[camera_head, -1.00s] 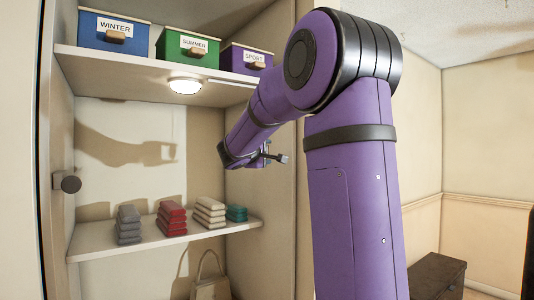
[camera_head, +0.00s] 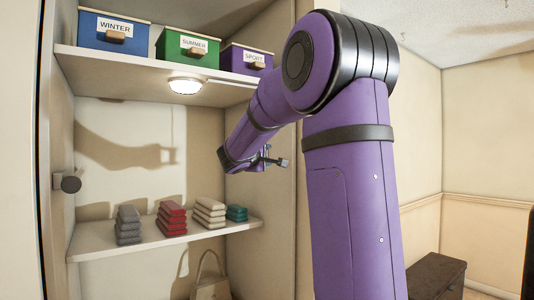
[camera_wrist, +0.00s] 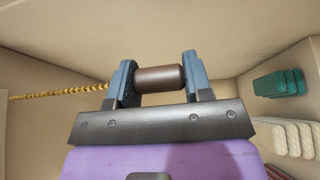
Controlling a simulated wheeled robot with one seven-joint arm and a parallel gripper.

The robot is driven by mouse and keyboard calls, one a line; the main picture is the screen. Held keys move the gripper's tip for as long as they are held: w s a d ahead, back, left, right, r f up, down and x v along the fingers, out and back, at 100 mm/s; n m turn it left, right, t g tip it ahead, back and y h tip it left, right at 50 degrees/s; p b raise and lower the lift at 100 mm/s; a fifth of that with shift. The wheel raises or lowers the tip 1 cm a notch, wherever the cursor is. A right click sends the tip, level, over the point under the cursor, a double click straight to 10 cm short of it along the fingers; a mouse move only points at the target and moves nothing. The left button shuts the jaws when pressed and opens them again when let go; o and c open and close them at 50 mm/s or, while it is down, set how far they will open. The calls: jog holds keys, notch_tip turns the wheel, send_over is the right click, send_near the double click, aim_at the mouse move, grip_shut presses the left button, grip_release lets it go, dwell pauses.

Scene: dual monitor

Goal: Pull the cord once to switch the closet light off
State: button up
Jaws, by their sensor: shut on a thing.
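The closet light (camera_head: 185,86) is a round lamp under the upper shelf, and it glows. The pull cord (camera_wrist: 60,93) is a yellow beaded line running from the left edge of the wrist view to my gripper (camera_wrist: 159,63). A brown cylindrical cord handle (camera_wrist: 160,78) lies between the two blue-grey fingers, which are shut on it. In the head view my gripper (camera_head: 275,160) is inside the closet, above the lower shelf at its right. There my arm hides much of the gripper, and I cannot make out the cord.
Blue (camera_head: 113,34), green (camera_head: 187,45) and purple (camera_head: 246,58) boxes stand on the upper shelf. The lower shelf (camera_head: 100,241) holds grey, red, cream and teal folded stacks (camera_head: 237,213). A bag (camera_head: 211,288) is below. Closet side walls flank the arm.

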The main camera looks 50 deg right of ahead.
jog(key=shift+f, duration=0.25)
jog(key=shift+r, duration=0.8)
jog(key=o, duration=0.6)
jog(key=shift+v, duration=4.05)
